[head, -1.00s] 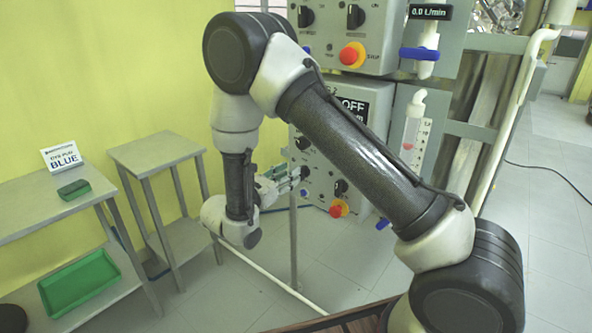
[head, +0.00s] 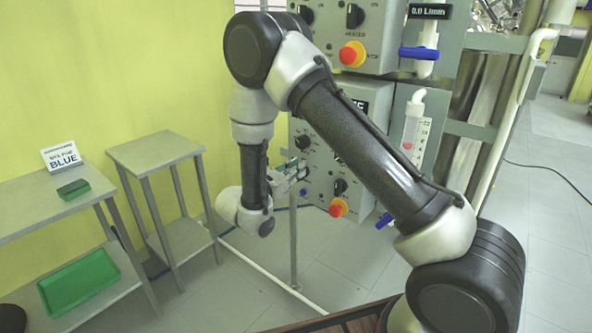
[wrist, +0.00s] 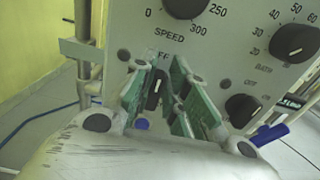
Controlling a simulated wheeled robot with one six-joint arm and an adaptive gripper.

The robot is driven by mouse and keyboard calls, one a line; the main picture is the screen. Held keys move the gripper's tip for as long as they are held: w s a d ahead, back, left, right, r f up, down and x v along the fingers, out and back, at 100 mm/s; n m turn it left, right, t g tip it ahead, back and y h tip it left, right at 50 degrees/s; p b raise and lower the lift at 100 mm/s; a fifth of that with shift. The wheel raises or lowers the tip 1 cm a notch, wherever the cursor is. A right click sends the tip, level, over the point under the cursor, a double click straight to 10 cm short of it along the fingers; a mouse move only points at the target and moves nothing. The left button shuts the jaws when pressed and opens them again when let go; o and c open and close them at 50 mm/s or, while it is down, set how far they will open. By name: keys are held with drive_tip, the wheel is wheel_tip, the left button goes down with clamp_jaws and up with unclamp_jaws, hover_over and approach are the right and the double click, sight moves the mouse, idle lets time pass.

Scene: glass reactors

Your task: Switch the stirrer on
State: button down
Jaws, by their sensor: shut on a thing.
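The stirrer's switch (wrist: 154,90) is a small black knob with a pale mark, below the SPEED dial (wrist: 186,4) and an OFF label on the grey control panel (wrist: 225,55). My gripper (wrist: 165,90) has its green-padded fingers on either side of this knob and is shut on it. The pale mark looks close to upright, tilted slightly; its exact setting is unclear. In the head view my gripper (head: 298,172) reaches the lower panel (head: 325,160) from the left, and the knob is hidden there.
Right of the gripper are a second dial (wrist: 295,42) and another black knob (wrist: 241,108). My arm covers part of the display (head: 355,104). Small tables stand at left, with a green tray (head: 78,282).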

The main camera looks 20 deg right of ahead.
drive_tip(key=shift+m, duration=0.3)
drive_tip(key=m, duration=0.3)
drive_tip(key=s+m, duration=0.1)
drive_tip(key=m, duration=0.1)
drive_tip(key=shift+d+f+m, duration=0.15)
drive_tip(key=shift+d+m, duration=0.15)
drive_tip(key=shift+d, duration=0.05)
drive_tip(key=m, duration=0.4)
drive_tip(key=f+m, duration=0.1)
drive_tip(key=shift+s+d+m, duration=0.25)
drive_tip(key=shift+s+m, duration=0.1)
drive_tip(key=shift+m, duration=0.05)
drive_tip(key=c, duration=1.4)
unclamp_jaws()
drive_tip(key=v, duration=1.2)
